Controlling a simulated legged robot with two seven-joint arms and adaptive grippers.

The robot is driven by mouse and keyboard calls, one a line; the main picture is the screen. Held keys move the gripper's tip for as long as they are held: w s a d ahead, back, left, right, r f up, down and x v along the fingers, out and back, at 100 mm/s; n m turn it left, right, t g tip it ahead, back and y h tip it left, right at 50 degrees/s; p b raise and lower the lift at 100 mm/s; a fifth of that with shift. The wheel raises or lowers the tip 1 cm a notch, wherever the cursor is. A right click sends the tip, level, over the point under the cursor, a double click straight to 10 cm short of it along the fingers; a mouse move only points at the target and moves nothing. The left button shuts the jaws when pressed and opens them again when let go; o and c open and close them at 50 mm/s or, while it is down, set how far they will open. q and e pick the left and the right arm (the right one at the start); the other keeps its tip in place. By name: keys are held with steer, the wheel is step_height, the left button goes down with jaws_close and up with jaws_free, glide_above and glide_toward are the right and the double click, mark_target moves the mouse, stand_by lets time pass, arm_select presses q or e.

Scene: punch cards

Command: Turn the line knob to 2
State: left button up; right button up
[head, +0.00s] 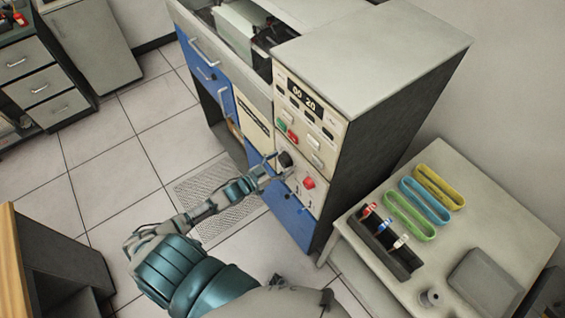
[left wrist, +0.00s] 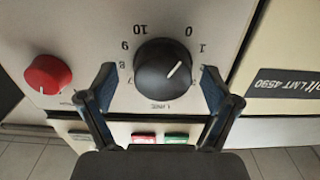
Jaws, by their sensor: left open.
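The line knob (left wrist: 163,66) is a round black knob with a white pointer line, shown upside down in the left wrist view. Its dial carries numbers from 0 to 10, and the pointer aims roughly between 0 and 1. In the head view the knob (head: 285,159) is on the front panel of the grey machine (head: 300,170). My left gripper (left wrist: 160,88) is open, with one finger on each side of the knob; I cannot tell whether they touch it. In the head view my left gripper (head: 274,169) is at the knob. My right gripper is out of view.
A red knob (left wrist: 47,75) is beside the black one. Red and green buttons (head: 287,130) and a display reading "00 20" (head: 302,95) are above on the panel. A side table (head: 460,240) holds coloured trays (head: 425,200) and a dark rack. Floor left of the machine is clear.

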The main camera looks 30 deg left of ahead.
arm_select(q)
steer(key=shift+w+a+f, duration=0.1)
steer(key=shift+a, duration=0.25)
steer(key=shift+c, duration=0.9)
steer(key=shift+d, duration=0.1)
steer(key=c, duration=0.8)
steer(key=shift+d, duration=0.1)
steer(key=shift+c, duration=1)
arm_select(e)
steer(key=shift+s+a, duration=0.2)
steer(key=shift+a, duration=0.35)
arm_select(q)
steer(key=shift+r, duration=0.2)
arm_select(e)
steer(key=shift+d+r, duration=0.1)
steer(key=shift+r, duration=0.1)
